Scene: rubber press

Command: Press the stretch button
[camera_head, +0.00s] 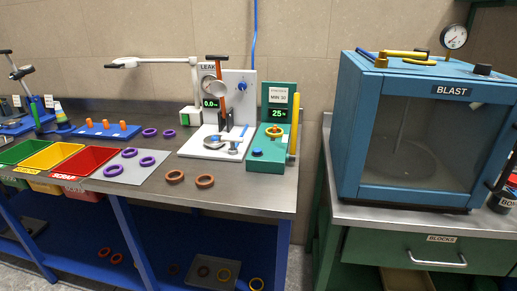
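The green stretch tester (265,163) stands near the right end of the grey bench, with a small sign reading "MIN. 30" and a lit display (278,113) showing about 25. A round blue button (257,153) sits low on its front left. An orange-yellow ring (274,131) sits on the tester above the button, and a yellow bar (294,128) stands along its right side. Nothing touches the button. Neither of my grippers shows in the head view.
A white leak tester (215,143) stands just left of the green tester. Two brown rings (190,180) lie in front on the bench. Red, yellow and green bins (85,161) and purple rings are at left. A blue blast cabinet (430,130) stands right, across a gap.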

